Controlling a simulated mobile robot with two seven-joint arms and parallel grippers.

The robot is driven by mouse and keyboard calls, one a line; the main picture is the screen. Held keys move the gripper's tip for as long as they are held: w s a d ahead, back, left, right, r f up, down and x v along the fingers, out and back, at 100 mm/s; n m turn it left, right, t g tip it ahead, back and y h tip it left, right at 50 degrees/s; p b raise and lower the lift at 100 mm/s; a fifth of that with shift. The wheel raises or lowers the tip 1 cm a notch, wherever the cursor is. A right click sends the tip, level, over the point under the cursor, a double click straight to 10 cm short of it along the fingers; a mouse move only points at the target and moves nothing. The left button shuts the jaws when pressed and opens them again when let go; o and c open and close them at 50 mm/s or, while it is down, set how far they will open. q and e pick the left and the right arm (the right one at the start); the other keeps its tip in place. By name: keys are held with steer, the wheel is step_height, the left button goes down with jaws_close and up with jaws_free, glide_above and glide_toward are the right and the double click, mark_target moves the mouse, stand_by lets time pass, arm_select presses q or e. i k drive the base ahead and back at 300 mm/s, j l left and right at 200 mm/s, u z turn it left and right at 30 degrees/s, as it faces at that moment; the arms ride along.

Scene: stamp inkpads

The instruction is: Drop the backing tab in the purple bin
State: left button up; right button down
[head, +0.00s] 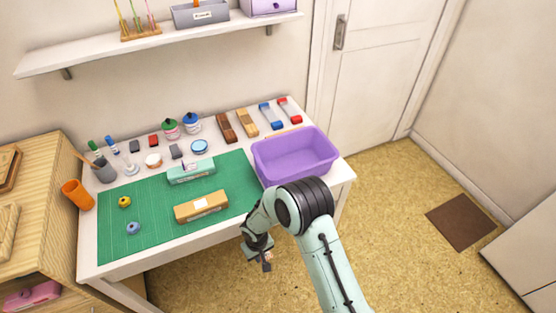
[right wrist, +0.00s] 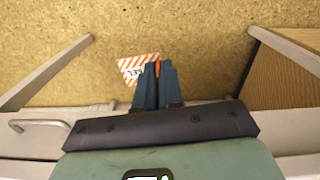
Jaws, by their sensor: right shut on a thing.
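The backing tab (right wrist: 132,66) is a small piece with orange and white stripes and dark lettering. In the right wrist view it sticks out to the left of the fingertips. My right gripper (right wrist: 155,75) is shut on it. In the head view my right gripper (head: 267,262) hangs over the floor, in front of the table's front edge, and the tab is too small to make out clearly there. The purple bin (head: 295,150) stands at the table's right end, behind my right arm, and looks empty. My left gripper is not in view.
A green mat (head: 160,218) carries a tan box (head: 188,213), a teal box (head: 180,176) and two small rings. Several ink bottles, stampers and clips line the back of the table. A wooden cabinet (head: 42,215) stands at left.

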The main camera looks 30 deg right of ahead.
mark_target(299, 166)
steer(key=l+u, duration=0.2)
steer(key=u, duration=0.2)
steer(key=l+u, duration=0.15)
steer(key=u, duration=0.2)
steer(key=k+l+u, duration=0.1)
steer(key=u, duration=0.3)
steer(key=k+l+u, duration=0.55)
steer(key=l, duration=0.15)
steer(key=k+l+u, duration=0.15)
steer(key=k+l, duration=0.5)
